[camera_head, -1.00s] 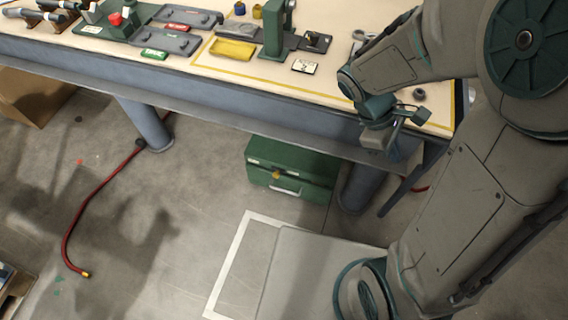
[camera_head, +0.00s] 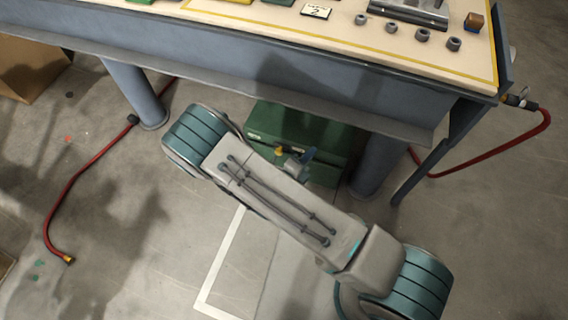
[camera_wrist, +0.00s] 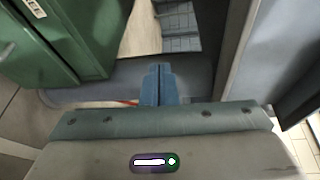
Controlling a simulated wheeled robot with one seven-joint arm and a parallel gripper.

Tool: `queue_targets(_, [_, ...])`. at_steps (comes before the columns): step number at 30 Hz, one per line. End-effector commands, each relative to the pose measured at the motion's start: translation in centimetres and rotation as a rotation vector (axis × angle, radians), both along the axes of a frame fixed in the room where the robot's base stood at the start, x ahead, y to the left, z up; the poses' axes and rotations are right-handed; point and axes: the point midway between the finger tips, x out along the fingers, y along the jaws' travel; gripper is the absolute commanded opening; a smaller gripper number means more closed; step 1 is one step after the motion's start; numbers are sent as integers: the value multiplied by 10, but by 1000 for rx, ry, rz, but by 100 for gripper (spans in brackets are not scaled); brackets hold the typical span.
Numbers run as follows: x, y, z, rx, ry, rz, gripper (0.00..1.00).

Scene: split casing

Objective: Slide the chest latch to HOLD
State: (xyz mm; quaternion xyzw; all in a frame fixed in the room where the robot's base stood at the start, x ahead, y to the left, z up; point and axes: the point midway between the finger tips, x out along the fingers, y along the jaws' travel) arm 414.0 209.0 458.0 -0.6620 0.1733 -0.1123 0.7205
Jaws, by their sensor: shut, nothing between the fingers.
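The green chest (camera_head: 272,118) sits on the floor under the workbench, its front partly hidden by my arm. A small yellow piece, apparently its latch (camera_head: 278,150), shows at the chest front beside my arm. A white label (camera_wrist: 34,7) ending in "EE" is cut off at the top edge. The latch is not visible there.
The workbench (camera_head: 230,50) overhangs the chest, with a leg (camera_head: 378,150) just right of it and another leg (camera_head: 135,95) to the left. Red hoses (camera_head: 88,165) lie on the floor at left and hang at right.

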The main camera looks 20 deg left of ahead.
Motion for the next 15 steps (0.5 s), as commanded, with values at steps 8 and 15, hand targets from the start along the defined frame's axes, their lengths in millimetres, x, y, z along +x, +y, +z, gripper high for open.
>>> queue_targets(8, [-32,43,-112,-405,81,416,0])
queue_targets(15, [-43,52,-138,-520,93,533,0])
